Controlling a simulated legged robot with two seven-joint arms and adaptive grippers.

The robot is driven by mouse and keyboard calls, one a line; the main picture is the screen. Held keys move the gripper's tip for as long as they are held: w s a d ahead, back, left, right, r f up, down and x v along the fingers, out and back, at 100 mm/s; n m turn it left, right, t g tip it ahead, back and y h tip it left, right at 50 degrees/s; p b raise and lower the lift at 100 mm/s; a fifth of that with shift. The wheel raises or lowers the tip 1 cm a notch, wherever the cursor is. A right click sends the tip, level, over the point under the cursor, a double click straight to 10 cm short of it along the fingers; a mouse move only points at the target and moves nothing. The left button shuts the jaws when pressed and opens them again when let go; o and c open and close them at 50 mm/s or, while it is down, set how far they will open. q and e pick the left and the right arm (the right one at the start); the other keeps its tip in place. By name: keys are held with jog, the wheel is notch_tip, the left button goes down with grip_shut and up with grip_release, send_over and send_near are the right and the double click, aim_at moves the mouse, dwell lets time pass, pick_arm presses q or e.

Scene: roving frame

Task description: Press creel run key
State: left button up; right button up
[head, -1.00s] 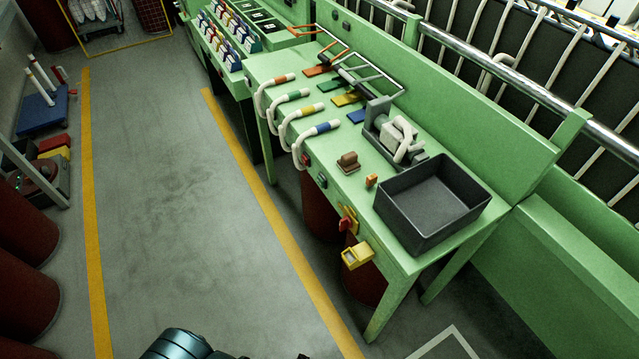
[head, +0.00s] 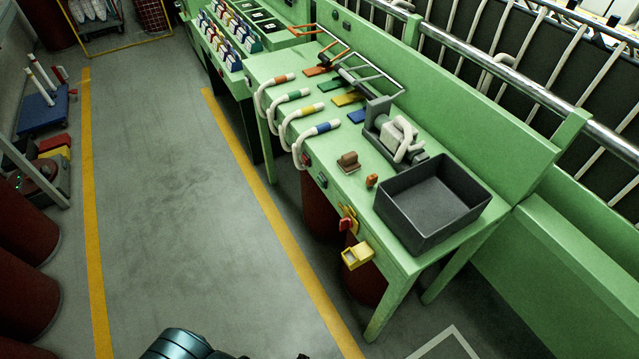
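No key in the head view can be read as the creel run key; labels are too small. Small controls sit on the front edge of the green bench (head: 395,250): a dark switch box (head: 322,180), a red button (head: 305,160), a red and yellow switch (head: 347,221) and a yellow box (head: 357,255). A brown block (head: 348,162) and a small orange piece (head: 372,181) rest on the bench top. Neither of my grippers shows; only a dark teal part of mine is at the bottom edge.
A dark open bin (head: 430,241) stands on the bench's near end. Behind it is a grey device (head: 395,135), and white hoses with coloured bands (head: 325,128) hang over the front edge. The floor aisle between yellow lines is clear. Dark red drums (head: 20,290) stand left.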

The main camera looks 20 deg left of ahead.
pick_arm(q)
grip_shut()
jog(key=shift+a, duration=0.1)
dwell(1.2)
